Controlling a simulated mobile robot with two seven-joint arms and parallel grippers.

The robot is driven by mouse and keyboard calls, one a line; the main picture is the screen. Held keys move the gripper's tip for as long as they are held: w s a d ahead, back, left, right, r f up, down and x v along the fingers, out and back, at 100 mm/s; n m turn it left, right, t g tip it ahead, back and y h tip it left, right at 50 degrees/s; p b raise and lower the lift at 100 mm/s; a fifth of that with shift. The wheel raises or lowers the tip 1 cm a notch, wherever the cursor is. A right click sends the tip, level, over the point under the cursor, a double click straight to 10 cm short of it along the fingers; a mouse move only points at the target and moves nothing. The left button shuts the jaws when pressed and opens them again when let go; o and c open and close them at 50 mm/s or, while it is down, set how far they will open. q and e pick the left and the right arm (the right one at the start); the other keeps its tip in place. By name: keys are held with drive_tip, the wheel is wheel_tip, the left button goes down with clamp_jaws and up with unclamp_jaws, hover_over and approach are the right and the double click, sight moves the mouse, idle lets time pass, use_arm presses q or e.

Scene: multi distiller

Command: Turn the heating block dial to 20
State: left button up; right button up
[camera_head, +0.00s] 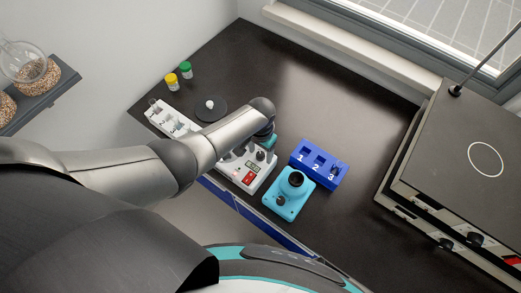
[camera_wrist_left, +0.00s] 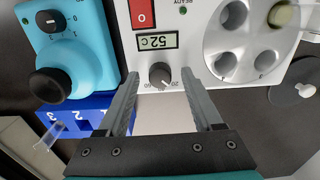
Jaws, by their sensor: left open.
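The heating block, a white unit (camera_head: 236,170), stands near the front edge of the dark bench. It has a small display (camera_wrist_left: 158,40) whose digits look like 52, a red switch (camera_wrist_left: 143,14) and round wells. Its dark dial (camera_wrist_left: 160,74) has a light pointer, with small numbers beside it, one reading like 20. My left gripper (camera_wrist_left: 160,82) is open, its fingertips on either side of the dial with gaps showing; I cannot tell their depth relative to it. In the head view my left forearm hides most of this gripper and part of the block. My right gripper is in neither view.
A teal device with a black knob (camera_head: 296,180) and a blue numbered rack (camera_head: 318,165) stand right of the block. A large machine (camera_head: 470,150) fills the right. The bench's back middle is clear.

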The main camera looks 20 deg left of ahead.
sight(261, 154)
use_arm(q)
drive_tip(key=shift+r, duration=0.1)
wheel_tip(261, 154, up, 6)
drive_tip(key=shift+f+p, duration=0.25)
drive_tip(key=shift+p, duration=0.9)
drive_tip(key=shift+r, duration=0.35)
wheel_tip(261, 154, up, 9)
drive_tip(key=shift+f, duration=0.1)
